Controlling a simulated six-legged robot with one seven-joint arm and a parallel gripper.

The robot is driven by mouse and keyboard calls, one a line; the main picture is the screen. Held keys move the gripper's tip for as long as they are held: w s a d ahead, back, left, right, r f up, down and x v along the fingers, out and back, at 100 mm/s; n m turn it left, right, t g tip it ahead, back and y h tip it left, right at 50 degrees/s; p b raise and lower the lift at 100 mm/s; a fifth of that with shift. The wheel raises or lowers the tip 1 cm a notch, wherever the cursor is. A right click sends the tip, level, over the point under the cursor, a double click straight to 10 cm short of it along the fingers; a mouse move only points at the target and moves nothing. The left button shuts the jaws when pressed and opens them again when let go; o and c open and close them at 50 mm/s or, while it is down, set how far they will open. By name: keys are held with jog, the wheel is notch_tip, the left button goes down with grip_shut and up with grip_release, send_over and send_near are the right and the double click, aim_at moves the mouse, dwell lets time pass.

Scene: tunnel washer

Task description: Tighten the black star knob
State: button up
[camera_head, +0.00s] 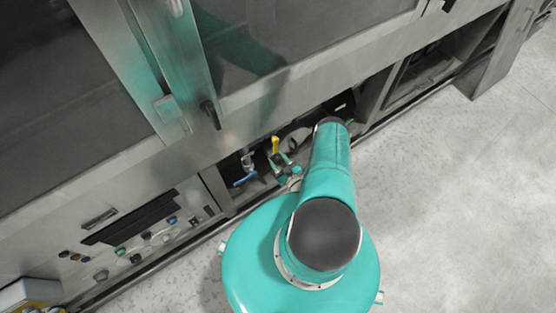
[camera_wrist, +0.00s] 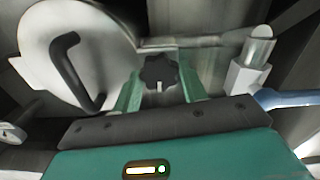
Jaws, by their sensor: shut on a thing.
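The black star knob (camera_wrist: 158,70) shows in the upper middle of the wrist view, facing me, with a small pale mark at its lower edge. My gripper (camera_wrist: 160,82) has its two green fingers on either side of the knob, shut on it. In the head view, the front of my gripper (camera_head: 290,173) is small, low in the open bay of the machine. I cannot make out the knob there.
In the wrist view, a round pale cover (camera_wrist: 100,35) with a curved black handle (camera_wrist: 72,72) is at left. A metal cylinder (camera_wrist: 252,60) and blue lever (camera_wrist: 285,97) are at right. In the head view, a yellow handle (camera_head: 275,144) is close by. Floor (camera_head: 460,200) is clear at right.

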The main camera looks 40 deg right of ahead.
jog(key=m, duration=0.3)
jog(key=shift+m, duration=0.4)
jog(key=m, duration=0.4)
jog(key=shift+d+m, duration=0.1)
jog(key=shift+m, duration=0.2)
jog(key=m, duration=0.4)
jog(key=shift+m, duration=0.3)
jog(key=m, duration=0.4)
jog(key=shift+d+f, duration=0.1)
jog(key=m, duration=0.9)
jog(key=shift+f+m, duration=0.15)
jog(key=shift+m, duration=0.15)
jog(key=m, duration=0.8)
jog(key=shift+m, duration=0.3)
